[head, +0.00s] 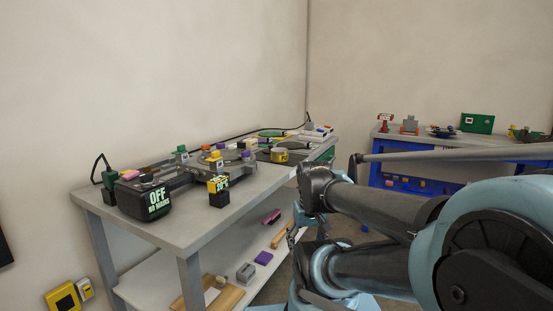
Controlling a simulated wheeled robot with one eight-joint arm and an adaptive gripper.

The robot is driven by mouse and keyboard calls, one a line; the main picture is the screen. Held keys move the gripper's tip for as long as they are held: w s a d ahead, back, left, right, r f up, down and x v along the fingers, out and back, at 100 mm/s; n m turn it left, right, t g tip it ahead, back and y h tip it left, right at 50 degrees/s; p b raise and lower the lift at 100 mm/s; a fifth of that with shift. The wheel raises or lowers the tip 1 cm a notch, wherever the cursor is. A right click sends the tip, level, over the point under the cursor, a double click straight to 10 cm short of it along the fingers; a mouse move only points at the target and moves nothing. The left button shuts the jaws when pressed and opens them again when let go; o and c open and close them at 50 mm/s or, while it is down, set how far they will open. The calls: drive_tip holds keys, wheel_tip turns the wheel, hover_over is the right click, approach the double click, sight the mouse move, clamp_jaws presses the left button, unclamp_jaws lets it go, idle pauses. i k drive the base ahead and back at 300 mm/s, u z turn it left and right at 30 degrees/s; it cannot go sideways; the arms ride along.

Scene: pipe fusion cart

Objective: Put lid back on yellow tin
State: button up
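A small round yellow tin (279,156) sits toward the far end of the grey cart's top (180,222). Its top looks greyish, but it is too small to tell whether a lid is on it. I cannot make out a separate lid with certainty. My arm reaches in from the right. My gripper (292,238) hangs beside the cart's right edge, below the top, nearer to me than the tin and apart from it. It is small and partly merged with my arm links, so its opening is unclear.
A black "OFF" box (146,200) and a yellow-black block (219,190) stand at the cart's near end. Tools and coloured blocks crowd the back. The lower shelf (150,270) holds several items. A blue workbench (433,170) stands behind on the right.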

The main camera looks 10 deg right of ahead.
sight(267, 150)
drive_tip(key=k, duration=1.3)
drive_tip(key=z, duration=0.45)
drive_tip(key=i, duration=0.8)
drive_tip(key=z, duration=0.35)
drive_tip(key=i, duration=1.1)
drive_tip(key=u, duration=0.65)
drive_tip(key=i, duration=0.45)
drive_tip(key=u, duration=0.2)
